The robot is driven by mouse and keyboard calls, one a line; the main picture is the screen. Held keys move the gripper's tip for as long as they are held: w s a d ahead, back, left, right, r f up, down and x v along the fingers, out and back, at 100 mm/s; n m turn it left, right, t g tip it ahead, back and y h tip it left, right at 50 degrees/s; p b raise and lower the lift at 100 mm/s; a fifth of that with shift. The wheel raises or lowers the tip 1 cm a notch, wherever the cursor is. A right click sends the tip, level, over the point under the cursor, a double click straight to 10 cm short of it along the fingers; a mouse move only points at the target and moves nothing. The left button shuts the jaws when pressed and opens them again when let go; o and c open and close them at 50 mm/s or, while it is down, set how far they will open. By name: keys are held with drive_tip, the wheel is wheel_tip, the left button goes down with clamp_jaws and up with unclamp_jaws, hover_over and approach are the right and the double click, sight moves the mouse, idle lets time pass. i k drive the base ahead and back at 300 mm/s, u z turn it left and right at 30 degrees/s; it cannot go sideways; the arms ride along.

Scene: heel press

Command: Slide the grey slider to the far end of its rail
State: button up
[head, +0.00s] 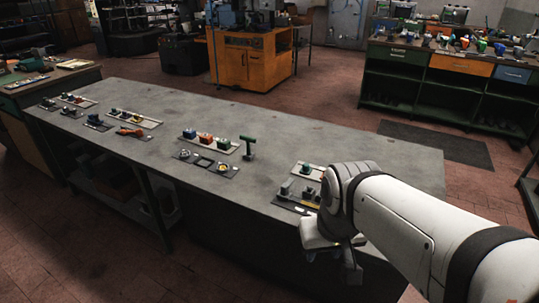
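A small grey block (287,187), which looks like the grey slider, stands on a dark plate (292,206) near the right front edge of the workbench. The rail itself is too small to make out, and my arm hides the plate's right end. My gripper (333,266) hangs in front of the bench's front edge, to the right of and nearer than the plate. It appears apart from the block. Dark finger parts show under its white body, but the gap between the fingertips is unclear.
The grey workbench (200,115) runs from left to right. A white tray (299,169) with small parts lies behind the plate.

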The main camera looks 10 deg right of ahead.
sight(284, 194)
drive_tip(key=i, duration=0.9)
drive_tip(key=u, duration=0.05)
